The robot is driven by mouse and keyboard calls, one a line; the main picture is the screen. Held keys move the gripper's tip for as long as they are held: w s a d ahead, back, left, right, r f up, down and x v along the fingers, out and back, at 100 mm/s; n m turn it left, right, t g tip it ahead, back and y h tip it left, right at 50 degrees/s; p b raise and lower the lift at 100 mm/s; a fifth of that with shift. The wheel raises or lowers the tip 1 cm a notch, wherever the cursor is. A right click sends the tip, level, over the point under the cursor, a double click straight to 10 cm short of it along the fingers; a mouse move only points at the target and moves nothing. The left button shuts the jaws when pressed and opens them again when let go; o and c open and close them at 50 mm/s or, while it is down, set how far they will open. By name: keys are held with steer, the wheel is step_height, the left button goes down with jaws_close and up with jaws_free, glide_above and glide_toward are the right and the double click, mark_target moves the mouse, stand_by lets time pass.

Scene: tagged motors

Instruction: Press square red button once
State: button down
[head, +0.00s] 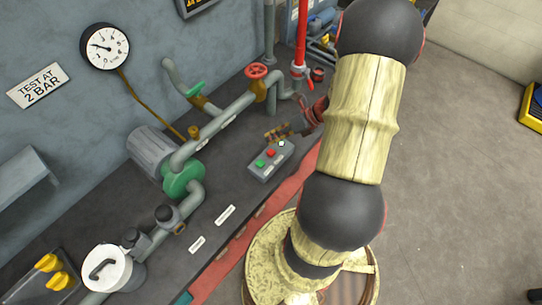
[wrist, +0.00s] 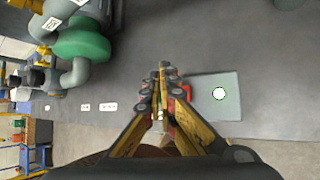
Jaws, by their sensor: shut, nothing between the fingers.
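A grey control box (head: 283,161) sits on the dark bench top in the head view. It carries a green button (head: 260,164), a square red button (head: 271,153) and a white button (head: 281,144) in a row. My gripper (head: 270,135) is shut and empty, with its fingers just beyond the white-button end of the box in the picture. In the wrist view my gripper (wrist: 163,72) points away over the box (wrist: 210,112). The white button (wrist: 219,93) is clear to its right. The red button (wrist: 185,92) is partly hidden by a finger, and the green button is hidden.
Grey pipes with a red valve wheel (head: 257,71) and a green pump part (head: 184,180) run behind the box. A red vertical pipe (head: 300,48) stands near my arm. White labels (head: 225,215) lie on the bench. A red strip (head: 262,216) marks its front edge.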

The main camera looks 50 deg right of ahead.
mark_target(272, 150)
steer(key=shift+f+b, duration=0.85)
steer(key=shift+f, duration=1)
steer(key=shift+f, duration=0.1)
steer(key=shift+f, duration=0.35)
steer(key=shift+f, duration=0.45)
stand_by(0.6)
stand_by(0.3)
steer(key=shift+r+p, duration=0.95)
step_height(272, 150, up, 5)
steer(key=p, duration=0.5)
